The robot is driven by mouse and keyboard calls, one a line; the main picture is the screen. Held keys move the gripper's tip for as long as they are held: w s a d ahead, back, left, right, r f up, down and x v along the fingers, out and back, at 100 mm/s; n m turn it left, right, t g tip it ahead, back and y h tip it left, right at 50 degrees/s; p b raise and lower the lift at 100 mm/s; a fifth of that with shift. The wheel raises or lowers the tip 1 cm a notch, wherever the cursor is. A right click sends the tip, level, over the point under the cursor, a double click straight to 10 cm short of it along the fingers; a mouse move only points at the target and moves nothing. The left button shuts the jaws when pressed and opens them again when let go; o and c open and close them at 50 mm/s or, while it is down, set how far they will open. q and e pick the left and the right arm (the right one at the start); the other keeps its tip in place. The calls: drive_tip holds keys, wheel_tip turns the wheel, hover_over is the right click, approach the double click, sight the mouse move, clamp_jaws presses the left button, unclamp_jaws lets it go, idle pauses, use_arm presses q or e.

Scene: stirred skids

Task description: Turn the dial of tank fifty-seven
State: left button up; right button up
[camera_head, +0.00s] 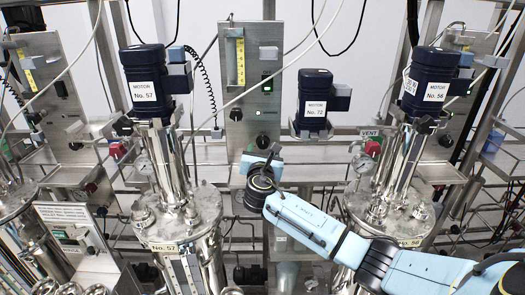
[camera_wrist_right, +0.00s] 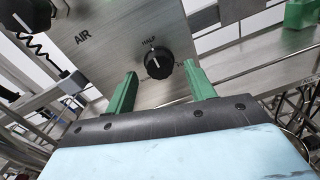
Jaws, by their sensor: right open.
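Tank fifty-seven (camera_head: 205,210) is the steel vessel at left in the head view, with its dark blue motor (camera_head: 150,75) labelled No. 57 above. A steel panel (camera_head: 250,60) stands to its right. A black dial (camera_head: 262,141) sits low on that panel. In the wrist view a black dial (camera_wrist_right: 158,67) has a white mark directed up toward the word HALF. My right gripper (camera_head: 268,153) is just below the panel dial. In the wrist view its green fingers (camera_wrist_right: 161,86) are open, with the dial ahead between them. I cannot tell whether they touch it. My left gripper is out of view.
Motor No. 72 (camera_head: 315,100) and motor No. 56 (camera_head: 428,85) stand to the right. Another black knob (camera_head: 236,114) is higher on the panel. Loose cables and a steel shelf rail (camera_head: 225,150) surround the panel.

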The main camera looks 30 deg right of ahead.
drive_tip(key=shift+w+d, duration=0.25)
drive_tip(key=shift+w, duration=0.1)
drive_tip(key=c, duration=1)
drive_tip(key=shift+o, duration=0.2)
